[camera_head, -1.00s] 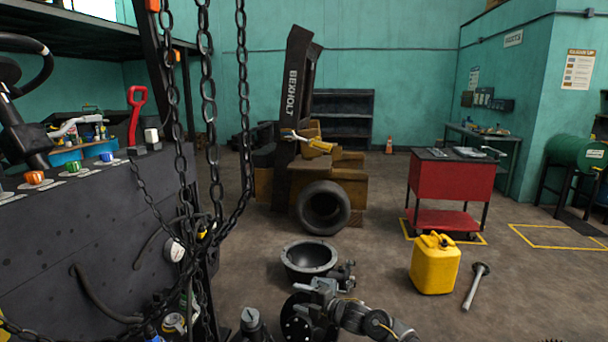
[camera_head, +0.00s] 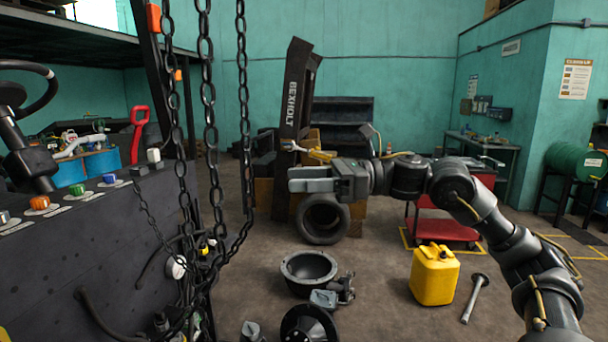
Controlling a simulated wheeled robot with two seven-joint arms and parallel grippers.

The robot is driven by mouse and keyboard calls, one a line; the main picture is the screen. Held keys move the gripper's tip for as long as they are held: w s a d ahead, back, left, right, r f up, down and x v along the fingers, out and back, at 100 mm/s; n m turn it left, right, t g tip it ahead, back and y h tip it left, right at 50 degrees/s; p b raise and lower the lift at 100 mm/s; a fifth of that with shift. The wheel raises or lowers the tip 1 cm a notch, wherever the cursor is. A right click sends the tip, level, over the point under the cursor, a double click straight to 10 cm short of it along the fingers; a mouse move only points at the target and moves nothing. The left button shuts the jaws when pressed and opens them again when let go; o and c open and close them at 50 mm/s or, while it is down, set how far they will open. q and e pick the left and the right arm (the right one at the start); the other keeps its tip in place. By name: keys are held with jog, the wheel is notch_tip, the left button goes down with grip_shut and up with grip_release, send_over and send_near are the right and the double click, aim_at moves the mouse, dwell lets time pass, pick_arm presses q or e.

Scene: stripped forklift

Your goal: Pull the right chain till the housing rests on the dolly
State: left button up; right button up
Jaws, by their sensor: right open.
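Several dark chain strands hang from above at the left. The rightmost strand (camera_head: 243,110) drops straight, then curves down and left toward the other strands (camera_head: 208,110). My right gripper (camera_head: 291,179) is open and empty, its fingers pointing left, to the right of the rightmost strand and apart from it in the picture. A dark bowl-shaped housing (camera_head: 309,268) with a pale rim shows low in the middle; I cannot tell whether it hangs or rests on something. I cannot make out a dolly for certain. My left gripper is not in view.
A dark panel with coloured knobs (camera_head: 60,230) fills the left. A tyre (camera_head: 324,218) and a dark mast (camera_head: 295,90) stand behind my gripper. A yellow can (camera_head: 434,274) and a metal rod (camera_head: 474,298) are on the floor at right, near a red cart (camera_head: 440,230).

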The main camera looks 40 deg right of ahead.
aim_at(251, 178)
jog(key=p+x, duration=0.8)
jog(key=x, duration=0.1)
jog(key=shift+w+a+r+p, duration=0.15)
jog(key=shift+w+r+p, duration=0.05)
jog(key=shift+p, duration=0.15)
jog(key=shift+w+a+f, duration=0.15)
jog(key=shift+w+a, duration=0.05)
jog(key=shift+a, duration=0.05)
grip_shut()
